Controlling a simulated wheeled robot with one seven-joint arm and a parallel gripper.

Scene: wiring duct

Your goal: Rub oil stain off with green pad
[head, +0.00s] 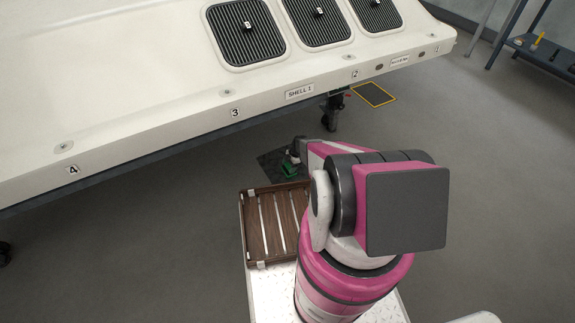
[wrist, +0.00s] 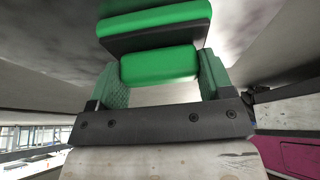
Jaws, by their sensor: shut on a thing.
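My gripper (wrist: 162,72) is shut on the green pad (wrist: 155,19), holding it by the green block between its green-lined fingers. A black layer lies between that block and the outer green part. The pad is close to a pale grey surface with dark blurred smudges (wrist: 232,20); I cannot tell whether it touches, or whether the smudges are the oil stain. In the head view, a bit of green (head: 289,170) shows at my gripper, low beyond the tray. My arm hides most of the gripper there. No clear oil stain shows in the head view.
A large white shell (head: 150,75) with dark ribbed panels and number labels fills the upper left, its edge near my arm. A brown slatted tray (head: 246,232) sits beside my arm. A dark square patch (head: 270,165) lies beyond it. Open grey floor lies to the right.

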